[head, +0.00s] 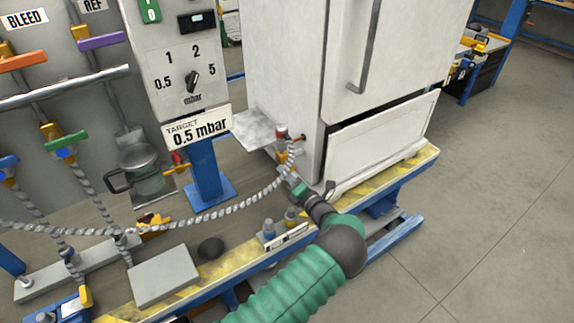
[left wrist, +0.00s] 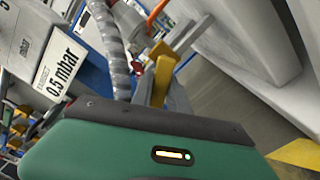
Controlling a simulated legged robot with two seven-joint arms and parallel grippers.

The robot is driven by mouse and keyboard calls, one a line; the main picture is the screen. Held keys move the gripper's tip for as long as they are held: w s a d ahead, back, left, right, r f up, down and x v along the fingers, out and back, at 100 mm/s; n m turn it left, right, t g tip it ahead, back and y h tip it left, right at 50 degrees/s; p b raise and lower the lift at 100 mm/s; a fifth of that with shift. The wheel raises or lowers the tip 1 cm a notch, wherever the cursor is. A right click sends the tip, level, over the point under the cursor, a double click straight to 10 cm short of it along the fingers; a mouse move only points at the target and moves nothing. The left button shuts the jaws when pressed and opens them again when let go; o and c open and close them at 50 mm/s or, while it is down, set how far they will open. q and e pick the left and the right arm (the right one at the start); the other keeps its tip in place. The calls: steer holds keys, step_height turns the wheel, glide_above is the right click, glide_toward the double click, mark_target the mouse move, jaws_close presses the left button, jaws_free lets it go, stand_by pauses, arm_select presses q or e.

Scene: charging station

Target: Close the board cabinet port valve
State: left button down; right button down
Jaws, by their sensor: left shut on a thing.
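The white board cabinet (head: 283,75) stands on the bench, with its port low on the left side. At the port are a red-topped fitting (head: 282,132), a yellow valve handle (head: 281,156) and the end of a braided hose (head: 245,202). My left gripper (head: 287,172) reaches up to the port and appears shut on the yellow handle. In the left wrist view the yellow handle (left wrist: 163,78) shows at the fingers, beside the braided hose (left wrist: 112,55); the exact contact is partly hidden. My right gripper is out of view.
A control box with a dial (head: 192,80) and a "0.5 mbar" target sign (head: 197,127) stands left of the cabinet. Pipes with coloured handles are at far left. A grey block (head: 163,277) and black knob (head: 211,249) sit near the yellow-striped bench edge.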

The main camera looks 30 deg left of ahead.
arm_select(q)
steer(key=m+p, duration=0.1)
steer(key=r+m+p, duration=0.1)
steer(key=shift+m, duration=0.4)
steer(key=shift+r+m+p, duration=0.2)
steer(key=shift+m+p, duration=0.75)
steer(key=shift+m, duration=0.55)
steer(key=shift+d, duration=0.1)
steer(key=c, duration=1.7)
jaws_free()
steer(key=o, duration=0.4)
steer(key=shift+w+f, duration=0.1)
steer(key=shift+s, duration=0.2)
